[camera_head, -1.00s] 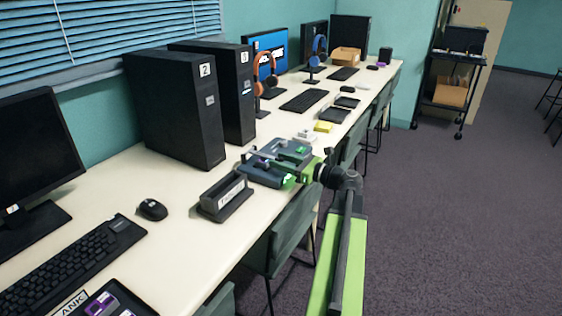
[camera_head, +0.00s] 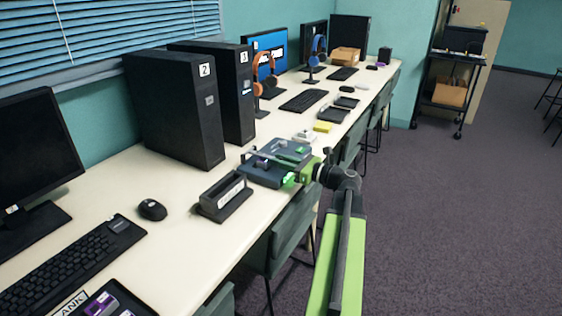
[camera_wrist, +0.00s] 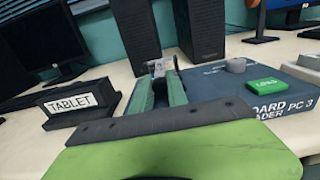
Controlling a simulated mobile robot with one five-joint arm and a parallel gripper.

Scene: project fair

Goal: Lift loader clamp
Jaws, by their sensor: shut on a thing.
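The board loader (camera_head: 258,177), a dark blue-grey flat box, stands on the desk's front part in the head view. It also fills the right of the wrist view (camera_wrist: 290,103), marked for PC 3, with a green LOAD button (camera_wrist: 266,84) and a grey round knob (camera_wrist: 236,65). A thin grey bar, apparently the clamp (camera_head: 270,159), crosses the loader's top beside a small purple part. My gripper (camera_head: 291,179) is at the loader's front edge. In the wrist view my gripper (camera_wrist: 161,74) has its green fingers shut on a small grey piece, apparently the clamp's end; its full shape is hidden.
A TABLET holder (camera_head: 224,196) stands left of the loader. Two black PC towers, numbered 2 (camera_head: 175,112) and 3 (camera_head: 228,92), stand behind. A yellow block (camera_head: 323,127) lies farther along the desk. Chairs (camera_head: 285,232) stand under the desk's front edge; open floor lies right.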

